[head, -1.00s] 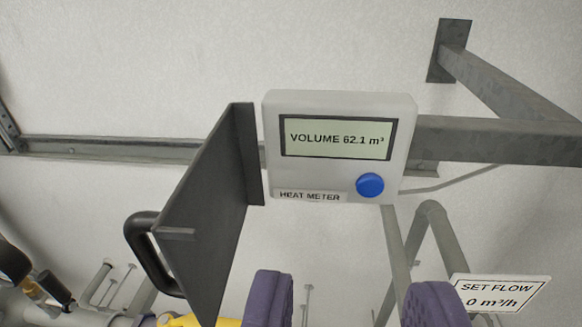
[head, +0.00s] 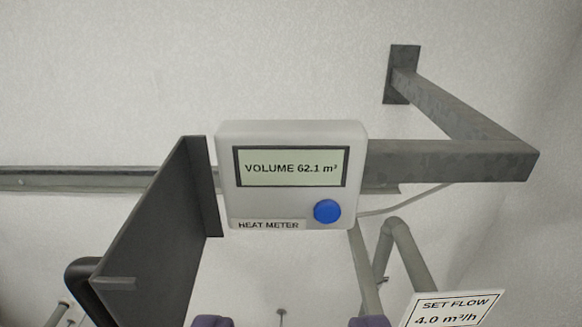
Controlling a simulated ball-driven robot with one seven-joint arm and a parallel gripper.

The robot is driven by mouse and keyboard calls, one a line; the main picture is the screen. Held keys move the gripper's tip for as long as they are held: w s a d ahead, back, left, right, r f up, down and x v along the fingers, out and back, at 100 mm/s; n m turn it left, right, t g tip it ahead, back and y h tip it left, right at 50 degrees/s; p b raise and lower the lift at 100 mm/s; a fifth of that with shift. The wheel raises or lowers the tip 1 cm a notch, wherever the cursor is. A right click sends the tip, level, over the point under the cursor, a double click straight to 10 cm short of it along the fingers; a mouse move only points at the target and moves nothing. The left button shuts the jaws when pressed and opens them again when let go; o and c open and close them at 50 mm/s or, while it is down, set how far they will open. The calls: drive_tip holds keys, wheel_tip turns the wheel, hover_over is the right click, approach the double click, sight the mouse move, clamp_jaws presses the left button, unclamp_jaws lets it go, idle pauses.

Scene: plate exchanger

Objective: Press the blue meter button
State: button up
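The heat meter (head: 228,180) is a pale box on a grey steel bracket, in the middle of the head view. Its display (head: 291,168) reads "VOLUME 62.1 m³". The round blue button (head: 327,211) is at the lower right of its face, with nothing covering it. My gripper (head: 290,322) shows only as two purple fingertips at the bottom edge, below the meter in the picture. The rest of the gripper is out of view.
A dark grey plate (head: 160,235) with a black handle (head: 82,285) stands just left of the meter. A steel arm (head: 450,160) runs to the right. A "SET FLOW 4.0 m³/h" sign (head: 452,308) and a bent pipe (head: 400,250) are at lower right.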

clamp_jaws()
idle(1.6)
